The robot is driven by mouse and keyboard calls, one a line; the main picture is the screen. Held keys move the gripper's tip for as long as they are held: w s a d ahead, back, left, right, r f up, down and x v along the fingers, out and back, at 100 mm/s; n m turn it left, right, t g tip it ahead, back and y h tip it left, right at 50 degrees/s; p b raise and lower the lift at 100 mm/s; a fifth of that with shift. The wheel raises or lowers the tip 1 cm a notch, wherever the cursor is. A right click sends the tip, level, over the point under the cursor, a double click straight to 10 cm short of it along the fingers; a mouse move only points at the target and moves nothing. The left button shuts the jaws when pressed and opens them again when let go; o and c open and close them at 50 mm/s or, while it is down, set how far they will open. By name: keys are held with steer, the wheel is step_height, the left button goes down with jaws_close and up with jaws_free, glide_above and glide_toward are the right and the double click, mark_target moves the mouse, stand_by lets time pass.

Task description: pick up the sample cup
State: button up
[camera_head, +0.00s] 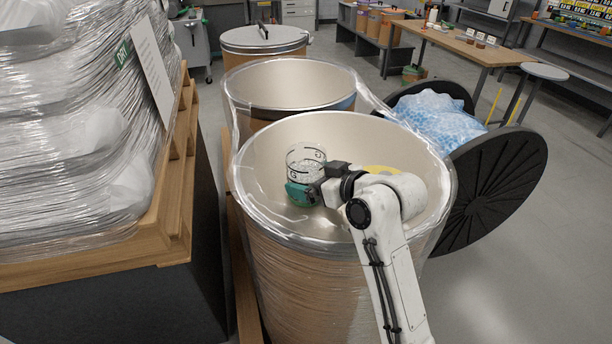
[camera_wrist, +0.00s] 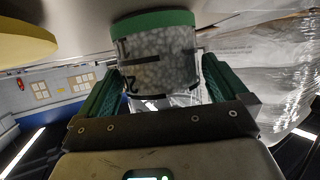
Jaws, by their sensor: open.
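The sample cup (camera_head: 305,158) is a clear cup with black markings, inside the near drum (camera_head: 246,180). In the wrist view the cup (camera_wrist: 158,58) has a green band at the top of the picture and pale pellets show in or through it. My gripper (camera_head: 302,187) reaches into the drum from the right. In the wrist view its two green fingers stand on either side of the cup, open (camera_wrist: 160,72). Whether either finger touches the cup is hard to tell. Part of the cup's lower end is hidden by the gripper in the head view.
A yellow object (camera_head: 381,169) shows behind my wrist. A second open drum (camera_head: 289,80) and a closed drum (camera_head: 264,39) stand behind. A wrapped pallet load (camera_head: 75,130) is at left; black lids (camera_head: 493,190) lean at right.

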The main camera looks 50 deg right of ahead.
mark_target(321, 166)
steer(key=shift+w+f, duration=0.2)
steer(key=shift+w, duration=0.25)
steer(key=c, duration=0.9)
steer(key=shift+c, duration=0.4)
steer(key=shift+r, duration=0.1)
steer(key=shift+r, duration=0.45)
steer(key=r, duration=0.2)
steer(key=shift+s+d+r+b, duration=0.1)
steer(key=shift+d+r+b, duration=0.15)
steer(key=shift+r+b, duration=0.15)
steer(key=s+d+r, duration=0.8)
steer(key=s+r, duration=0.1)
steer(key=s, duration=0.1)
steer(key=shift+s+d+b, duration=0.3)
steer(key=shift+b, duration=0.1)
